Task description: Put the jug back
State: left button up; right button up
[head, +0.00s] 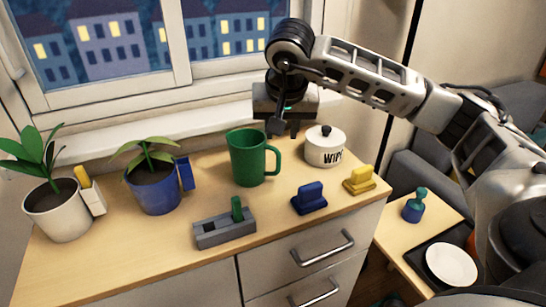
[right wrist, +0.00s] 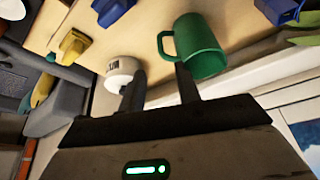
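The green jug (head: 250,157) stands upright on the wooden cabinet top, with its handle on the right. In the right wrist view the jug (right wrist: 200,46) appears beyond the fingers, tilted by the camera angle. My right gripper (head: 285,128) is above the back of the top, between the jug and the white wipes pot. In the right wrist view its two dark fingers (right wrist: 162,84) are spread apart with nothing held between them. The gripper looks clear of the jug. My left gripper is in neither view.
The lidded wipes pot (head: 325,147) stands right of the jug. A blue-potted plant (head: 152,191) and a white-potted plant (head: 60,213) stand left. A grey block (head: 225,233) with a green piece, a blue piece (head: 310,200) and a yellow piece (head: 359,181) lie in front. The window is behind.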

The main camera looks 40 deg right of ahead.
jog(key=s+a+f+m+g+y, duration=0.15)
jog(key=a+f+y, duration=0.25)
jog(key=a, duration=0.5)
jog(key=s+a+f+g+y, duration=0.15)
jog(key=a+f+y, duration=0.25)
jog(key=a, duration=0.5)
jog(key=s+a+r+m+t+y, duration=0.1)
jog(key=s+a+r+m+y, duration=0.2)
jog(key=a+m+y, duration=0.4)
jog(key=s+a+r+m+y, duration=0.2)
jog(key=s+a+m+y, duration=0.1)
jog(key=a+m+y, duration=0.4)
jog(key=w+d+f+m+t+h, duration=0.1)
jog(key=d+f+m+t+h, duration=0.3)
jog(key=m, duration=0.6)
jog(key=w+f+m+t+h, duration=0.1)
jog(key=w+m+t+h, duration=0.1)
jog(key=m+t, duration=0.65)
jog(key=w+d+f+m+t+h, duration=0.1)
jog(key=d+f+m+t+h, duration=0.25)
jog(key=m, duration=0.85)
jog(key=s+d+f+m+g+h, duration=0.2)
jog(key=s+f+m, duration=0.3)
jog(key=f+m, duration=0.3)
jog(key=s+d+f+m+g+h, duration=0.2)
jog(key=s+f+m+g+h, duration=0.2)
jog(key=f+m, duration=0.4)
jog(key=shift+s+f+g+h, duration=0.35)
jog(key=shift+s+f+g, duration=0.2)
jog(key=shift+s, duration=0.5)
